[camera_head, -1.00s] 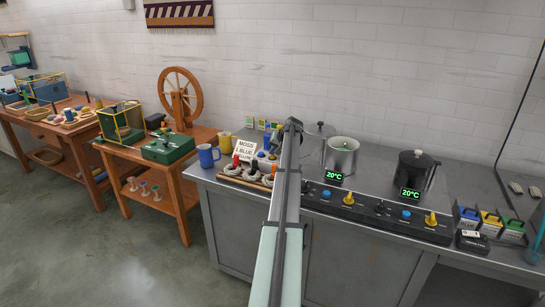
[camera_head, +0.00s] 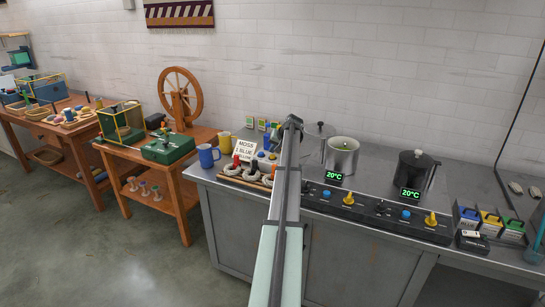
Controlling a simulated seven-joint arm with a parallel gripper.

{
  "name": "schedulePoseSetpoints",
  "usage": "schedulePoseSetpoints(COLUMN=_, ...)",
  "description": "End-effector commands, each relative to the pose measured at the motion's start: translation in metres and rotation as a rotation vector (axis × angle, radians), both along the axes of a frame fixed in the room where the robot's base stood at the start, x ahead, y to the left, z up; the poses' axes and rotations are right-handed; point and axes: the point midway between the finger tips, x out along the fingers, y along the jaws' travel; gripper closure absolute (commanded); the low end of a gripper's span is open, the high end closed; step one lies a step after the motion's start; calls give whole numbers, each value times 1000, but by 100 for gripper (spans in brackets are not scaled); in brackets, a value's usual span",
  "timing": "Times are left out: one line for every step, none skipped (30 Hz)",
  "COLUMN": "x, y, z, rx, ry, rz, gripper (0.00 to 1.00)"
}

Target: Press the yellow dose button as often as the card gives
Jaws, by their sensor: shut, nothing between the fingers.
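The white card (camera_head: 245,151) stands on the left part of the metal counter. I read "MOSS" and "BLUE" on it; the rest of its lettering is too small to read surely. My arm rises through the middle of the view and bends near the back of the counter. My gripper does not show; the arm hides the space behind it. I cannot make out the yellow dose button for sure. Small blue caps (camera_head: 262,154) show beside the card, partly hidden by my arm. An open steel pot (camera_head: 341,161) holds yellowish-green liquid.
Pale skeins (camera_head: 240,173) lie on a wooden tray before the card. A dark pot (camera_head: 416,171) stands right of the steel one. The front panel (camera_head: 375,211) bears yellow knobs and blue buttons. Coloured boxes (camera_head: 490,220) stand at the right. A blue mug (camera_head: 207,156) stands at the left.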

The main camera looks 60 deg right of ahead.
Motion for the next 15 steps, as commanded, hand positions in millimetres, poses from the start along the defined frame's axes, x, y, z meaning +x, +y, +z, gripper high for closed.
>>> schedulePoseSetpoints(x=0, y=0, z=3, rx=0, ry=0, rz=0, gripper=100)
schedulePoseSetpoints(x=0, y=0, z=4, rx=0, ry=0, rz=0, gripper=100)
schedulePoseSetpoints(x=0, y=0, z=5, rx=0, ry=0, rz=0, gripper=100)
schedulePoseSetpoints(x=0, y=0, z=5, rx=0, ry=0, rz=0, gripper=100)
schedulePoseSetpoints(x=0, y=0, z=6, rx=0, ry=0, rz=0, gripper=100)
schedulePoseSetpoints(x=0, y=0, z=6, rx=0, ry=0, rz=0, gripper=100)
schedulePoseSetpoints(x=0, y=0, z=6, rx=0, ry=0, rz=0, gripper=100)
schedulePoseSetpoints(x=0, y=0, z=6, rx=0, ry=0, rz=0, gripper=100)
schedulePoseSetpoints(x=0, y=0, z=6, rx=0, ry=0, rz=0, gripper=100)
schedulePoseSetpoints(x=0, y=0, z=6, rx=0, ry=0, rz=0, gripper=100)
schedulePoseSetpoints(x=0, y=0, z=5, rx=-1, ry=0, rz=0, gripper=100)
schedulePoseSetpoints(x=0, y=0, z=5, rx=-1, ry=0, rz=0, gripper=100)
schedulePoseSetpoints(x=0, y=0, z=6, rx=-1, ry=0, rz=0, gripper=100)
schedulePoseSetpoints(x=0, y=0, z=6, rx=-1, ry=0, rz=0, gripper=100)
schedulePoseSetpoints(x=0, y=0, z=7, rx=-1, ry=0, rz=0, gripper=100)
